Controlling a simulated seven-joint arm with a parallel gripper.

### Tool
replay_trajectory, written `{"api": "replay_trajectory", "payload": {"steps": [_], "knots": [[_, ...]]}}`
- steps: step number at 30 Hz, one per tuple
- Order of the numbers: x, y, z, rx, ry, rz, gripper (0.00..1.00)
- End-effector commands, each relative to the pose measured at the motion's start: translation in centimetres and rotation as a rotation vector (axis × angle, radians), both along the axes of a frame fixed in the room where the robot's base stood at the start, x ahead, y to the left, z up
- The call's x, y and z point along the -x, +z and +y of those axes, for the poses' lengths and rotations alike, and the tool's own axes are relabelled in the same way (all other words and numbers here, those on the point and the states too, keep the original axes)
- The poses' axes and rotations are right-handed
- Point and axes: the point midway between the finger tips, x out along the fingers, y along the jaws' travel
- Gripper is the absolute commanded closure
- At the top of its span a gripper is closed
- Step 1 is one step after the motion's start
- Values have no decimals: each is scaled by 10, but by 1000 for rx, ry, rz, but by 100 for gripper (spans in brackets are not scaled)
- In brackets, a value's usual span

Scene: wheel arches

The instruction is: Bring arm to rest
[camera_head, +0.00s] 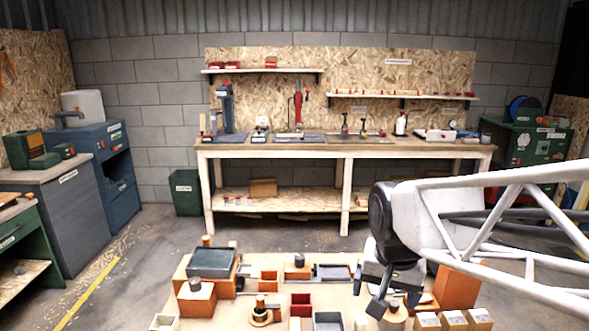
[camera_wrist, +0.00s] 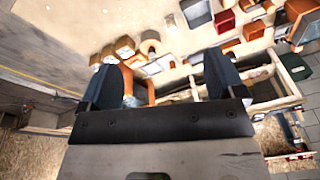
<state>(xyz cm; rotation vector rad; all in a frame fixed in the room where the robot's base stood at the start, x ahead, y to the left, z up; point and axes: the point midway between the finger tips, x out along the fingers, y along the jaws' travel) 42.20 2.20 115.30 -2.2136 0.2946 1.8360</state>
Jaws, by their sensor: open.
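My gripper (camera_head: 381,300) hangs at the right side of the low table in the head view, at the end of my white arm. In the wrist view my gripper (camera_wrist: 165,80) shows two dark fingers spread wide apart. Nothing is held between them. Beyond the fingers lies the light tabletop (camera_wrist: 85,18) with blocks and small bins on it. The gripper hides part of the table's right side in the head view, and I cannot tell its exact height above the blocks.
On the low table stand a dark grey tray (camera_head: 211,262) on orange blocks, a red bin (camera_head: 301,304), a grey bin (camera_head: 328,321) and an orange block (camera_head: 456,287) right of my gripper. A workbench (camera_head: 345,147) stands at the back wall. Bare floor (camera_head: 150,245) lies to the left.

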Motion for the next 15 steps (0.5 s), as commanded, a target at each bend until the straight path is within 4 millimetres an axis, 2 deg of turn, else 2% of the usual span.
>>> {"api": "replay_trajectory", "payload": {"steps": [3, 9, 15], "knots": [[29, -1, -8, 17, 72, -15, 12], [73, -7, -19, 49, 192, -31, 12], [99, -12, -24, 71, 270, -43, 12]]}}
